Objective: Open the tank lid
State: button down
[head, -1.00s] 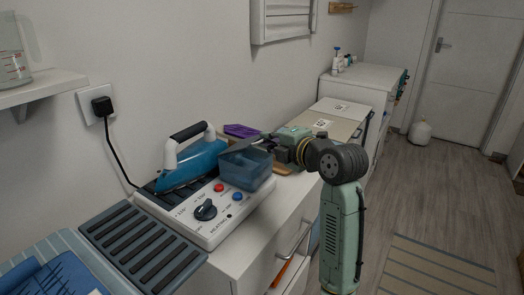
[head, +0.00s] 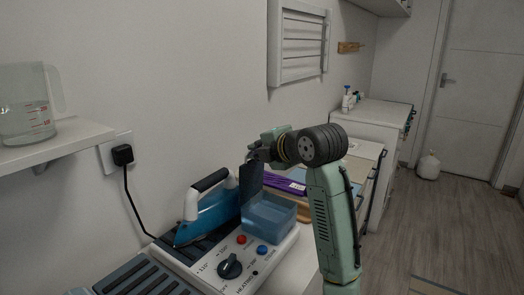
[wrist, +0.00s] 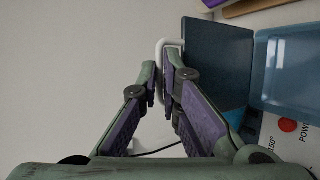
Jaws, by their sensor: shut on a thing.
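The tank (head: 268,214) is a translucent blue open box at the right end of the heating unit; it also shows in the wrist view (wrist: 285,75). Its dark blue tank lid (head: 250,183) stands nearly upright at the tank's back left side, and its flat face fills the middle of the wrist view (wrist: 218,55). My gripper (head: 254,152) is at the lid's upper edge, shut on it. In the wrist view my fingers (wrist: 160,82) are close together beside the lid's left edge, with a white curved bar passing at their tips. The exact contact is partly hidden.
A blue iron (head: 207,212) with a white and black handle stands left of the tank. The heating unit (head: 235,262) has a black dial. A shelf (head: 55,143) with a clear jug (head: 30,108) is on the left wall. A purple item (head: 285,184) lies behind the tank.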

jog(key=shift+w+a+r+n+g+h+p, duration=0.15)
jog(key=shift+w+a+r+g+h+p, duration=0.3)
jog(key=shift+a+p, duration=0.2)
jog(key=shift+w+a+r+n+g+h+p, duration=0.15)
jog(key=shift+w+a+r+g+h+p, duration=0.15)
jog(key=shift+w+a+h+p, duration=0.3)
jog(key=shift+a, duration=0.15)
jog(key=c, duration=2.1)
grip_release()
jog(key=shift+a+f, duration=0.1)
jog(key=shift+o, duration=0.2)
jog(key=shift+f, duration=0.15)
jog(key=shift+s, duration=0.1)
jog(key=v, duration=1.2)
jog(key=shift+d, duration=0.2)
